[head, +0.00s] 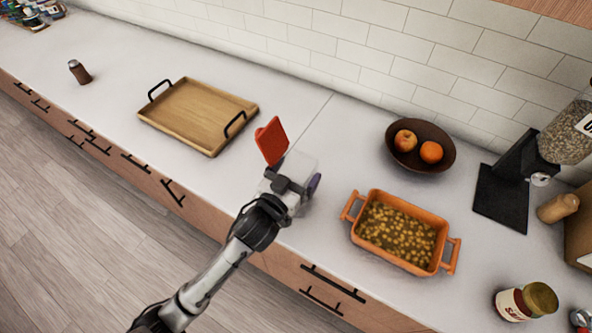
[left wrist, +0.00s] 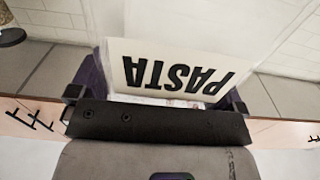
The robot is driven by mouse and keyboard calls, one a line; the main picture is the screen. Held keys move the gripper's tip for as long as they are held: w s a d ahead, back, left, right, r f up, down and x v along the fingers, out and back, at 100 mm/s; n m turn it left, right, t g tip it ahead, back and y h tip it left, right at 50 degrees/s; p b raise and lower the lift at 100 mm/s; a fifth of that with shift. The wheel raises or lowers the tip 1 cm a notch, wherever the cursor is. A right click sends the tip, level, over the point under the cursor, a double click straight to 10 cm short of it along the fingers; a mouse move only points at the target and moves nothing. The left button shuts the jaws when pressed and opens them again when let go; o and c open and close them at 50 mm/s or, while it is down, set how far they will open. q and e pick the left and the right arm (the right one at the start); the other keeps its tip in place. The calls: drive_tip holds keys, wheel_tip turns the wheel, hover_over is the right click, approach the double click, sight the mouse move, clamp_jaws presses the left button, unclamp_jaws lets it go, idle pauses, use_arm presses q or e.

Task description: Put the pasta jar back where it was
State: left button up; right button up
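My left gripper (head: 292,182) is above the counter, between the wooden tray and the orange baking dish. Its fingers are on both sides of a pale, see-through pasta jar (head: 300,162), and it appears shut on it. In the left wrist view, the jar's white label (left wrist: 176,75) reads PASTA upside down, between the two dark fingers. A red piece (head: 271,141) shows right beside the jar in the head view; I cannot tell whether it is the jar's lid. Whether the jar touches the counter is unclear. My right gripper is not in view.
A wooden tray (head: 163,119) with black handles lies left. A dark fruit bowl (head: 420,165), an orange baking dish (head: 375,248) of food, a dispenser's black base (head: 500,200) and a gold-lidded jar (head: 512,304) stand right. A small brown shaker (head: 79,72) stands far left, with clear counter around it.

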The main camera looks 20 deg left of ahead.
use_arm(q)
drive_tip(key=shift+o, duration=0.3)
drive_tip(key=shift+r, duration=0.25)
drive_tip(key=s+a, duration=0.1)
drive_tip(key=s, duration=1)
drive_tip(key=shift+s+a, duration=0.35)
drive_tip(key=shift+s, duration=0.05)
drive_tip(key=shift+f, duration=0.15)
drive_tip(key=s+a+f+g+y, duration=0.1)
drive_tip(key=s+a+f+g, duration=0.1)
drive_tip(key=s+f+g, duration=0.5)
drive_tip(key=s+a+f+g+y, duration=0.1)
drive_tip(key=s+a+f+g, duration=0.1)
drive_tip(key=s+f+g, duration=0.5)
drive_tip(key=s+f, duration=0.4)
drive_tip(key=s, duration=0.2)
drive_tip(key=shift+s, duration=0.15)
